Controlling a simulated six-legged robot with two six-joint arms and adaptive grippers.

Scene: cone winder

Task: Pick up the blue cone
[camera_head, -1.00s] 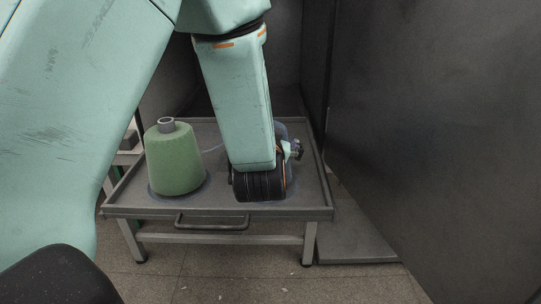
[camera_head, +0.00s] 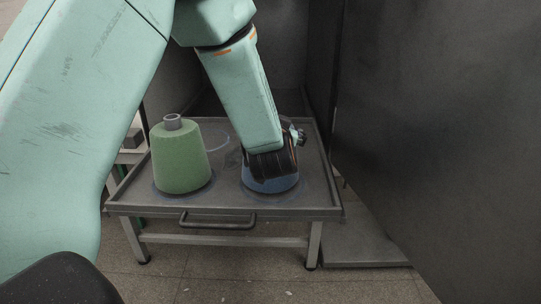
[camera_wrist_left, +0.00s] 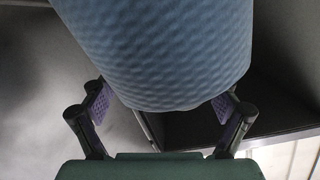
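The blue cone (camera_head: 271,184) stands at the right on the grey tray table, on a round spot. Its upper part is hidden behind my left arm and the dark gripper in the head view. In the left wrist view the blue cone (camera_wrist_left: 160,50) fills the top middle. My left gripper (camera_wrist_left: 163,103) has its two purple-padded fingers spread wide, one on each side of the cone's near end. I cannot tell whether the pads touch it. My right gripper is in neither view.
A green cone (camera_head: 180,158) with a grey tube end stands upright left of the blue one on the same tray (camera_head: 226,212). The tray has a raised rim and a front handle (camera_head: 217,225). A large dark panel (camera_head: 440,130) closes off the right side.

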